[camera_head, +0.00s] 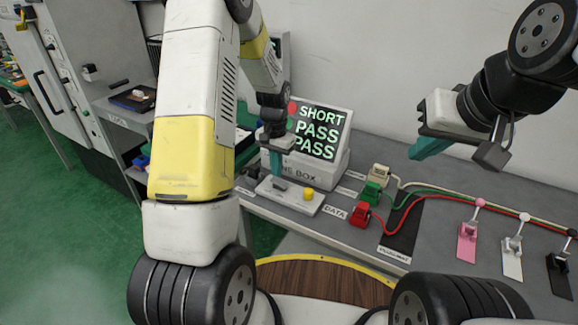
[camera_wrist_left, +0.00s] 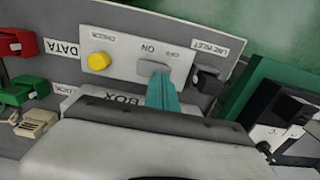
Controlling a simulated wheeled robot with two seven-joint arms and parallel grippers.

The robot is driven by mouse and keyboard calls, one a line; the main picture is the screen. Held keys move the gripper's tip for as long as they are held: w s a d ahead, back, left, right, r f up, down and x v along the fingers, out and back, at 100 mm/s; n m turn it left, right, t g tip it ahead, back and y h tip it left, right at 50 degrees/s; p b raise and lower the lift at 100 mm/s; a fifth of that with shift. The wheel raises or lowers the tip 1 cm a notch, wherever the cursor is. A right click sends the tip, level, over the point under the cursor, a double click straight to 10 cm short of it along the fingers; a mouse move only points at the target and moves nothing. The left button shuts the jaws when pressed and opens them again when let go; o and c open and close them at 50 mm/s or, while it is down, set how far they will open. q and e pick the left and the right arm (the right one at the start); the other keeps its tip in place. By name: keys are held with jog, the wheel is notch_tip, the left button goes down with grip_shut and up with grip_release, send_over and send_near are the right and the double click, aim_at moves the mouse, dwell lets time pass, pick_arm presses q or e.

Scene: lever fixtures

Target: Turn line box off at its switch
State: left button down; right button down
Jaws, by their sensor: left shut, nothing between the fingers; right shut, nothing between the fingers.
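The line box (camera_head: 335,168) stands on the bench, its screen reading SHORT, PASS, PASS. In front is its pale switch plate (camera_head: 305,205) with a grey switch (camera_head: 281,185) and a yellow button (camera_head: 308,194). In the left wrist view the switch (camera_wrist_left: 152,68) sits by the ON and OFF labels; I cannot tell its position. My left gripper (camera_head: 277,172) is shut and empty, pointing down at the switch. Its teal fingertips (camera_wrist_left: 160,78) overlap the switch's edge in the wrist view; contact is unclear. My right gripper (camera_head: 428,149) is shut and empty, above the bench at right.
Red (camera_head: 361,214), green (camera_head: 371,193) and cream (camera_head: 380,174) plugs with cables sit right of the plate. Pink (camera_head: 467,240), white (camera_head: 512,255) and black (camera_head: 559,275) levers stand farther right. A dark block (camera_wrist_left: 208,80) is beside the plate's OFF end.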

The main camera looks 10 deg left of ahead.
pick_arm(q)
jog(key=shift+f, duration=1.1)
dwell(0.3)
jog(key=shift+r, duration=3.55)
jog(key=shift+r, duration=0.1)
notch_tip(320, 180, up, 7)
jog(key=t, duration=0.1)
send_over(277, 180)
jog(key=s, duration=0.2)
jog(key=s+r+n+t+h, duration=0.1)
jog(key=s+r+n+t, duration=0.1)
jog(key=s+r, duration=0.6)
jog(key=s+d+r+t, duration=0.1)
jog(key=s+r, duration=0.2)
jog(key=s, duration=0.4)
jog(key=s+d+r+n+t+h, duration=0.1)
jog(key=s+r+t, duration=0.1)
jog(key=s+r, duration=0.2)
jog(key=s, duration=0.3)
